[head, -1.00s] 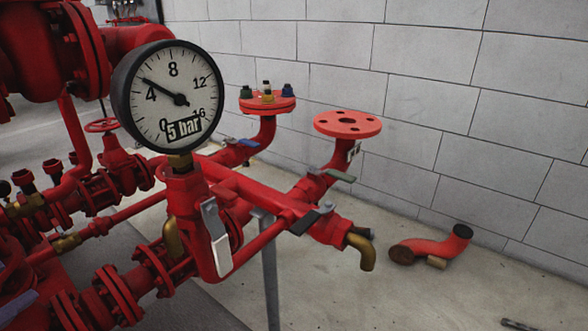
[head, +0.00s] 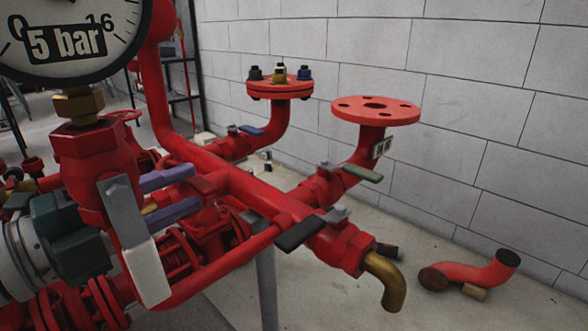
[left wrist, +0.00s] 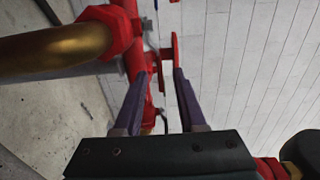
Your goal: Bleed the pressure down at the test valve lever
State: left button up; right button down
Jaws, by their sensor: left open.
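A black-handled lever (head: 300,232) sits on the red pipe beside a downturned brass spout (head: 385,280). A white-tipped grey lever (head: 148,270) hangs down below the pressure gauge (head: 75,38); I cannot tell by any label which lever is the test valve's. The gauge's plate reads 5 bar; its top is cut off. My left gripper (head: 192,188) is open, its purple fingers pointing right behind the grey lever, apart from the black lever. In the left wrist view, the open fingers (left wrist: 163,75) have red pipework beyond them, with a brass pipe (left wrist: 60,48) at upper left. My right gripper is not seen.
A green lever (head: 362,173) and a blue lever (head: 252,130) sit on branches with red flanges. A loose red elbow (head: 470,274) lies on the floor. A grey post (head: 266,290) stands under the pipe. A block wall closes the back; floor at right is mostly clear.

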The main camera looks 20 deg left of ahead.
aim_at(191, 186)
pick_arm(q)
jog(key=shift+x, duration=1.6)
jog(key=shift+c, duration=0.2)
grip_shut()
